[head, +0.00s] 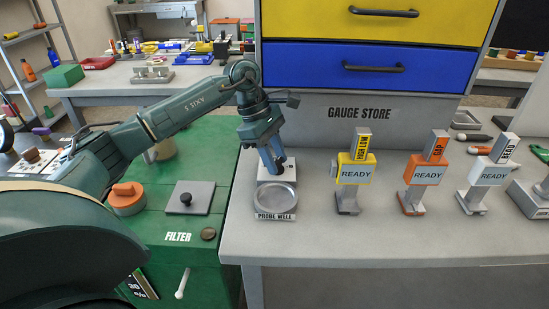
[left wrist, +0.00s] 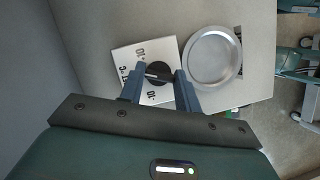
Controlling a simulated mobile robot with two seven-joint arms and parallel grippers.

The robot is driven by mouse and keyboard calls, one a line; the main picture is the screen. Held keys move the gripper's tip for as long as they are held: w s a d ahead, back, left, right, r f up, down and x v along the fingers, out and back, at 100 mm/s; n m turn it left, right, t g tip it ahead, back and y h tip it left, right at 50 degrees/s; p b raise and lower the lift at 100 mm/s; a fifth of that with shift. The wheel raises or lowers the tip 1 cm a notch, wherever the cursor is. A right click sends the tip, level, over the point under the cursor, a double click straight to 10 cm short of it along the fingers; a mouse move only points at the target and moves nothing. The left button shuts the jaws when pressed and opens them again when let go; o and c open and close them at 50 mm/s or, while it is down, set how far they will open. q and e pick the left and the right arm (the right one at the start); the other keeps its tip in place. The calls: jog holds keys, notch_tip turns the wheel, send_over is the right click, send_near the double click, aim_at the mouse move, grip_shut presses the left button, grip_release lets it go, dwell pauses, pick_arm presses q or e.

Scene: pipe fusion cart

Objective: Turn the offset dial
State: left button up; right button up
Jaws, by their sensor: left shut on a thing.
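The offset dial (left wrist: 158,74) is a round black knob with a light pointer line, on a white plate (left wrist: 130,58) with printed numbers. My left gripper (left wrist: 157,82) has its two blue fingers on either side of the knob and is shut on it. In the head view my left gripper (head: 272,163) reaches down over the plate, just behind the probe well (head: 275,200), and hides part of the knob. My right gripper is not in view.
The round metal dish of the probe well also shows in the left wrist view (left wrist: 212,57). Yellow (head: 355,168), orange (head: 424,169) and white (head: 489,172) gauges stand to the right. The drawer cabinet (head: 370,70) rises behind. A green cart (head: 170,240) is at left.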

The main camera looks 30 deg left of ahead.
pick_arm(q)
jog(key=shift+m+g, duration=0.3)
jog(key=shift+m, duration=0.4)
jog(key=o, duration=1)
jog(key=shift+a+r, duration=0.15)
jog(key=shift+r, duration=0.05)
jog(key=v, duration=1.2)
jog(key=shift+r, duration=0.45)
